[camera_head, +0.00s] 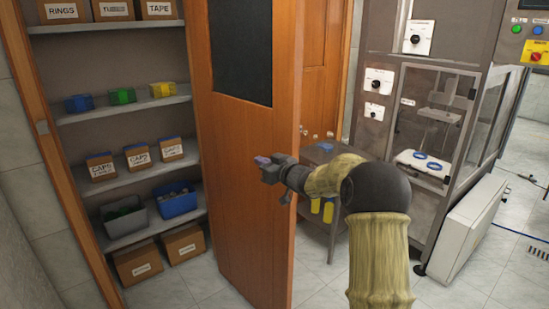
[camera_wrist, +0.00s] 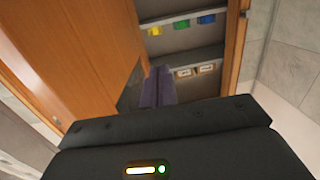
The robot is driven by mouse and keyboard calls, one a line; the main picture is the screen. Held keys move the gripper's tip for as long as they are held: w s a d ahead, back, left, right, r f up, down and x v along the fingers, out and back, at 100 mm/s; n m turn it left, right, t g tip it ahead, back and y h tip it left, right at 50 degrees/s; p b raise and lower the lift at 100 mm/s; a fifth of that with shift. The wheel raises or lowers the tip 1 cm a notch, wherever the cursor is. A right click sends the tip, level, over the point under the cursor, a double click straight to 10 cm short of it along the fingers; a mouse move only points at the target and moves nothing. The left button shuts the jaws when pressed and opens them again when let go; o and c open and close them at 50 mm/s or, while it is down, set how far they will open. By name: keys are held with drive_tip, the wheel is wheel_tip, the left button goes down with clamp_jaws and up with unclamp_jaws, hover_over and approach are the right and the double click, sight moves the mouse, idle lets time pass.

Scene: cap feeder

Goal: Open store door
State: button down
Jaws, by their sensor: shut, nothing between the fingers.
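The store door (camera_head: 235,150) is a brown wooden door with a dark window panel. It stands ajar, swung out from its frame, and the shelves behind it show at its left. My gripper (camera_head: 262,160) is in front of the door's face in the head view, at about mid height. In the wrist view the fingers of my gripper (camera_wrist: 158,88) are together and empty, with the door (camera_wrist: 75,50) on the left and the shelves beyond. I cannot tell whether the gripper touches the door. A door handle is not clearly visible.
Store shelves (camera_head: 120,112) hold labelled boxes, coloured bins and caps cartons; more boxes stand on the floor. A grey machine (camera_head: 385,85) and a tilted white panel (camera_head: 468,235) stand to the right. A low table (camera_head: 335,165) is behind my arm.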

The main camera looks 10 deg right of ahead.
drive_tip(key=s+f+m+g+h, duration=0.2)
drive_tip(key=s+f+g, duration=0.2)
drive_tip(key=s, duration=1)
drive_tip(key=s+f+m+g+h, duration=0.2)
drive_tip(key=s+f, duration=0.5)
drive_tip(key=s, duration=0.7)
drive_tip(key=s+f+m+g+h, duration=0.2)
drive_tip(key=s+f+g+h, duration=0.2)
drive_tip(key=s, duration=1)
wheel_tip(320, 180, down, 2)
drive_tip(key=g, duration=0.2)
drive_tip(key=shift+f+g, duration=0.15)
drive_tip(key=shift+g, duration=0.15)
